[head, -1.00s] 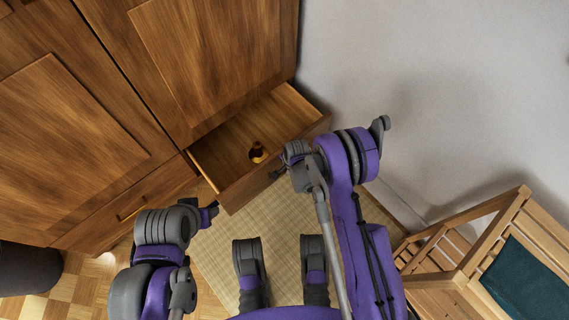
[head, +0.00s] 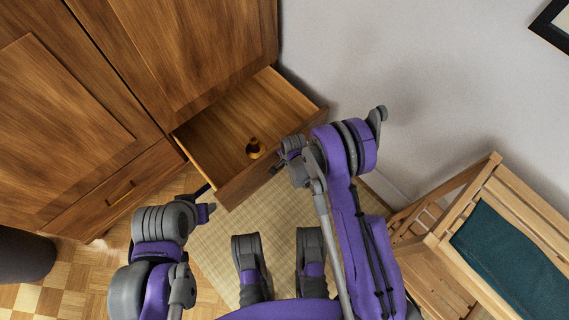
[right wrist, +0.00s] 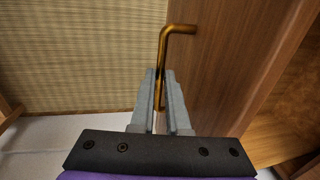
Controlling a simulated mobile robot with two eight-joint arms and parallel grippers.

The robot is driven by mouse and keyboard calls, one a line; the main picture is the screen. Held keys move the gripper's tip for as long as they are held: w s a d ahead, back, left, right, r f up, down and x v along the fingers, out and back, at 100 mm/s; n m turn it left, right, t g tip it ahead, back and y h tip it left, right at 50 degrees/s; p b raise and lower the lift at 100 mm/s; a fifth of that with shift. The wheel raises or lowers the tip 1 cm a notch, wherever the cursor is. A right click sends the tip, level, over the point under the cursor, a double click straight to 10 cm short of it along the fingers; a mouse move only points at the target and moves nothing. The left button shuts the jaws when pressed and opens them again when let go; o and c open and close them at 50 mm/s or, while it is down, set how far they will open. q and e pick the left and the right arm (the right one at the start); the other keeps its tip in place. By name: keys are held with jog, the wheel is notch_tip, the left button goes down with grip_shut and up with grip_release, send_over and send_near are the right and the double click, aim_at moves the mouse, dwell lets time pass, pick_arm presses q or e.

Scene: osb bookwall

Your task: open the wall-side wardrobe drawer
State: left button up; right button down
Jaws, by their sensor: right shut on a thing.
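The wall-side wardrobe drawer (head: 222,119) stands pulled well out of the wardrobe (head: 190,55) in the head view. My right gripper (head: 279,166) is at the outside of the drawer front (head: 240,185). In the right wrist view, its fingers (right wrist: 160,98) are shut on the brass bar handle (right wrist: 178,29), and the drawer front (right wrist: 215,60) is just to the right. My left gripper (head: 208,205) is empty-looking near the drawer's left front corner; its finger opening is too unclear to tell.
A second drawer (head: 115,195) to the left is shut. The wall (head: 400,60) is close on the right. A dark round object (head: 22,260) is at lower left. A woven mat (head: 215,250) covers the floor.

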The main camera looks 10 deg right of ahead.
jog(key=c, duration=0.9)
grip_release()
jog(key=shift+r, duration=0.1)
jog(key=r+p, duration=0.1)
jog(key=r, duration=0.2)
jog(key=s+d+r+p, duration=0.1)
jog(key=r, duration=0.3)
jog(key=r+p, duration=0.1)
jog(key=r, duration=0.2)
jog(key=shift+s+d+r, duration=0.15)
jog(key=shift+s+r, duration=0.05)
jog(key=shift+s, duration=0.15)
